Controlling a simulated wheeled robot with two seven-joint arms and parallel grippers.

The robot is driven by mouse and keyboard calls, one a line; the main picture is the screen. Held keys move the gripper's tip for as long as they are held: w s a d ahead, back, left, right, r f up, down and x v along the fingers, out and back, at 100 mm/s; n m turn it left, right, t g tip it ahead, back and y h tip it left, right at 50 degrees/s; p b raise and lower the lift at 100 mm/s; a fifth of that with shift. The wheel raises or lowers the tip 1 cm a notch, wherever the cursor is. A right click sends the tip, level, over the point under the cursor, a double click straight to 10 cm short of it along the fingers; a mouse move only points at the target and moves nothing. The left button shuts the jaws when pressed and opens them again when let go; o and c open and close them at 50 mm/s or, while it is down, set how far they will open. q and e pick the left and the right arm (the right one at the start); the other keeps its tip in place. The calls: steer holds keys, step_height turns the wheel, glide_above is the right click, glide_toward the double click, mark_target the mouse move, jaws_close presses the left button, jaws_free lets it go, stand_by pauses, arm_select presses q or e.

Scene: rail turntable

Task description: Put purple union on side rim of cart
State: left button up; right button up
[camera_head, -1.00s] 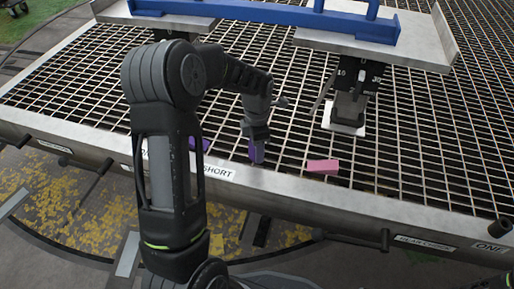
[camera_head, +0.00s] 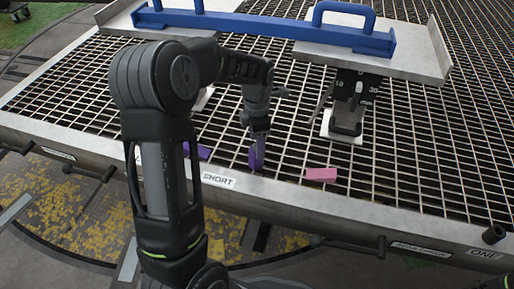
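An upright purple piece (camera_head: 257,157), likely the purple union, is at the fingertips of my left gripper (camera_head: 257,143), which appears shut on it. The gripper points down just behind the front side rim (camera_head: 300,198) of the cart, right of the "SHORT" label. I cannot tell whether the piece touches the grid or rim. A second purple piece (camera_head: 203,152) lies by the rim to the left, partly hidden behind my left arm. My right gripper is not in view.
A pink block (camera_head: 321,174) lies near the rim, right of the gripper. A grey stand on a white base (camera_head: 342,128) stands behind it. A blue handled bar (camera_head: 270,27) rests on raised grey plates at the back. The grid (camera_head: 420,150) at right is mostly clear.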

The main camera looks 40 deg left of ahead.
arm_select(q)
step_height(320, 180, up, 5)
steer(key=shift+r+p, duration=0.15)
steer(key=shift+p, duration=0.55)
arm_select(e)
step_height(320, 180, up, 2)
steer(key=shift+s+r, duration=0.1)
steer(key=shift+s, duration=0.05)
